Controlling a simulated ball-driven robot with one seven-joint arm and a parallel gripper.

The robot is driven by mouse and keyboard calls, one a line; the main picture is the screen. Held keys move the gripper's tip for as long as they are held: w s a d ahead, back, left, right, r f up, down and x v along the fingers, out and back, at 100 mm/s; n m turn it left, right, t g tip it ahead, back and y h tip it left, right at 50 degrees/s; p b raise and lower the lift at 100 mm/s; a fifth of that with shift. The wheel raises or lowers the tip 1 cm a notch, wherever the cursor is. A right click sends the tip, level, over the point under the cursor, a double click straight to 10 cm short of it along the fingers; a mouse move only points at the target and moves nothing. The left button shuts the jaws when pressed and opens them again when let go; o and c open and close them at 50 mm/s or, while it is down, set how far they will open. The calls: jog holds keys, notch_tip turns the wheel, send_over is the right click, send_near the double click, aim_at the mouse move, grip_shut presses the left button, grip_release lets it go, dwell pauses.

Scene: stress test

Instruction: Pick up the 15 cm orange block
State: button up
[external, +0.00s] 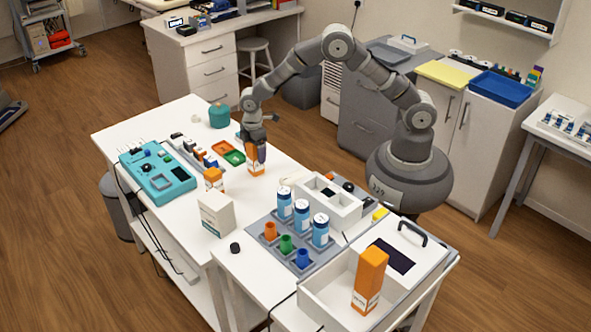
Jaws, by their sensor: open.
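Three orange blocks with white labelled bottoms show in the external view. One medium block (256,168) stands upright on the white table directly under my gripper (256,148). My gripper points down and is open, with its fingers at the upper part of this block; I cannot tell whether they touch it. A shorter block (213,177) stands to the left, behind a white box. The tallest block (371,275) stands upright in a white open bin (320,293) at the front right. No size marking is readable.
A grey rack (262,252) holds several blue-and-white jars and coloured pieces.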

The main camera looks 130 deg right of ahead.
jog(key=shift+r, duration=0.15)
jog(key=c, duration=1.3)
